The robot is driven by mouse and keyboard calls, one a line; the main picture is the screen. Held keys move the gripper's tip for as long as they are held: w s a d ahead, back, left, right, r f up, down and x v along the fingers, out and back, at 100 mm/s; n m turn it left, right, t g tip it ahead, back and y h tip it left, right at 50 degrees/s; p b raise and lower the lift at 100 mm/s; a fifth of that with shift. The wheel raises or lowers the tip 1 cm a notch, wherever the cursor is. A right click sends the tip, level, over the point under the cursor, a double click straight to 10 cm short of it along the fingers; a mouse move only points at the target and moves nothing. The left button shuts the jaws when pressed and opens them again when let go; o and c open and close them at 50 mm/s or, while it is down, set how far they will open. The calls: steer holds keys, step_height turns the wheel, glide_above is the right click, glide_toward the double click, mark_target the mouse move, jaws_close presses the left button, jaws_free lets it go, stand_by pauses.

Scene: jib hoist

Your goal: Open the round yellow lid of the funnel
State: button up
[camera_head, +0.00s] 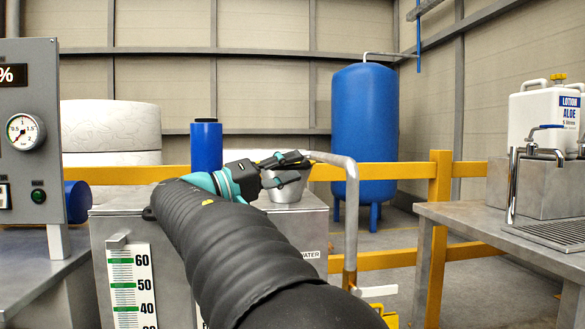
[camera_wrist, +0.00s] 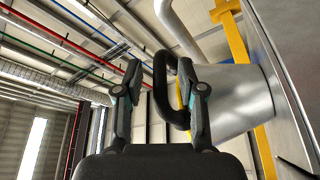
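The silver funnel (camera_head: 286,192) stands on top of the grey metal tank in the head view. It also fills the right of the wrist view (camera_wrist: 232,100). A black loop handle (camera_wrist: 160,95) stands out from the funnel's mouth side. The lid's round yellow face is not clearly seen; it is edge-on or hidden behind my gripper. My gripper (camera_head: 296,160) is at the funnel's top. In the wrist view its two fingers (camera_wrist: 161,76) are apart, with the handle between them. I cannot tell whether either finger touches the handle.
The grey tank (camera_head: 318,222) stands in front of a yellow railing (camera_head: 400,171). A grey pipe (camera_head: 351,215) bends down close to the right of the funnel. A gauge panel (camera_head: 30,95) stands at left, and a table (camera_head: 455,215) with a white canister (camera_head: 535,112) at right.

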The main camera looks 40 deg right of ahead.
steer(key=shift+s+d+r, duration=0.1)
steer(key=shift+d, duration=0.35)
jaws_close()
